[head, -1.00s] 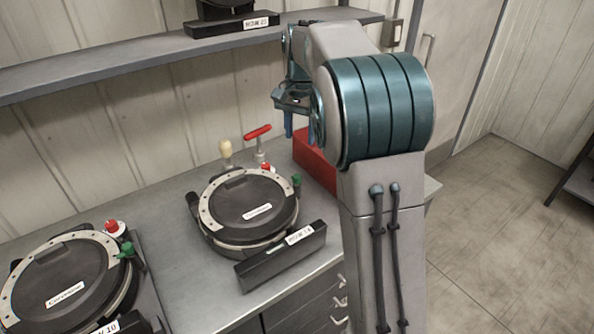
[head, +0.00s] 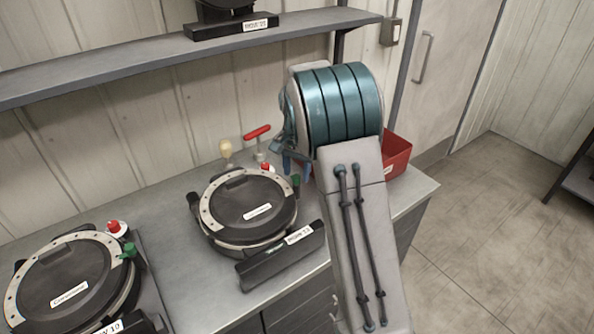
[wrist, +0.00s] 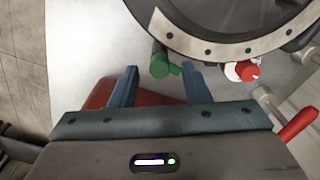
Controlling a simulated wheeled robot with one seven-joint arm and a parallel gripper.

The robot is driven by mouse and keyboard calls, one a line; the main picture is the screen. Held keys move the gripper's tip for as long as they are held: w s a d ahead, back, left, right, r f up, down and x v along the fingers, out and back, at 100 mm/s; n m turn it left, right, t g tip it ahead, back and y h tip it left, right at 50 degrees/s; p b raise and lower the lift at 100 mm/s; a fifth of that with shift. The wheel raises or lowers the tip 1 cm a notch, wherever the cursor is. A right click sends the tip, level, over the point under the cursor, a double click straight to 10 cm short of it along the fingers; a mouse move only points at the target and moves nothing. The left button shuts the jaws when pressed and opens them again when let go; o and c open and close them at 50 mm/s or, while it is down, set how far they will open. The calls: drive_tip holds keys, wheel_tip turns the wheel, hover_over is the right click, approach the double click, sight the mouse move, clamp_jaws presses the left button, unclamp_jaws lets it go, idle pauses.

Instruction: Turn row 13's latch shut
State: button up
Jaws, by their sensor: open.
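The middle seed meter (head: 250,207) on the bench is round and black with a pale dotted rim. The label (head: 299,235) on its front block is too small to read surely; it seems to start with 1. A green knob (head: 295,181), apparently its latch, stands at the meter's right edge. In the wrist view the green knob (wrist: 159,66) has a short green tab toward the right finger. My gripper (wrist: 160,76) is open and empty, its blue fingertips either side of the knob's near end. In the head view my gripper (head: 291,163) is just above the knob, partly hidden by my arm.
A red knob (wrist: 247,71) sits on the meter's rim. A red T-handle (head: 257,132) and a cream knob (head: 226,149) stand behind. A red bin (head: 397,154) is at right. The row 10 meter (head: 70,280) is left; a shelf (head: 120,70) runs above.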

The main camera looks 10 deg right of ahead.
drive_tip(key=shift+f, duration=0.55)
clamp_jaws()
